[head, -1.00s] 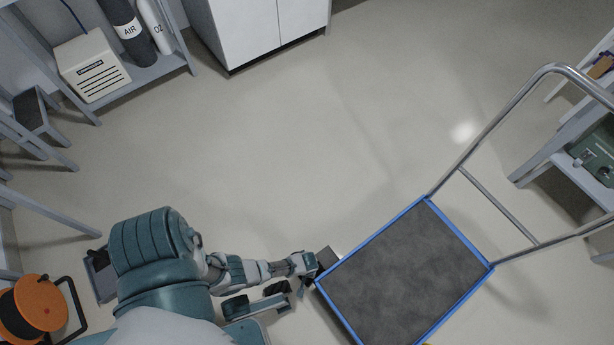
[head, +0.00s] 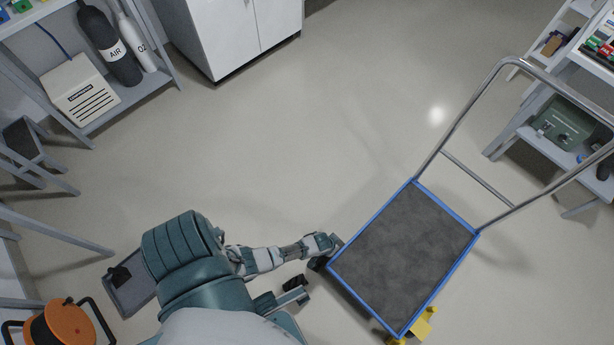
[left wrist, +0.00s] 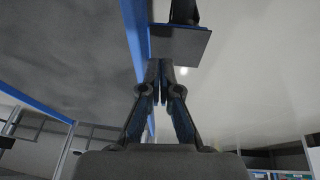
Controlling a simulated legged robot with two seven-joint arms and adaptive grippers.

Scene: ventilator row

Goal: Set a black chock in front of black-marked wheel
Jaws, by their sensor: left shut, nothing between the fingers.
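The cart (head: 372,229) has a dark deck with a blue rim; no wheel mark is readable. My left gripper (head: 322,256) is at its left corner. In the left wrist view the left gripper's fingers (left wrist: 160,68) are together and empty. Just beyond them, beside the blue rim, is a dark flat-faced block (left wrist: 180,46) with a black part behind it; I cannot tell whether it is the chock. A dark block also shows by the cart corner in the head view (head: 336,241). Black parts near my body (head: 297,284) look like my right gripper, its fingers unclear.
A grey tray (head: 136,300) with a black piece (head: 118,275) lies at lower left by an orange cable reel (head: 62,328). Yellow pieces (head: 424,322) are at the cart's lower edge. Shelves and a white cabinet (head: 232,35) border open floor.

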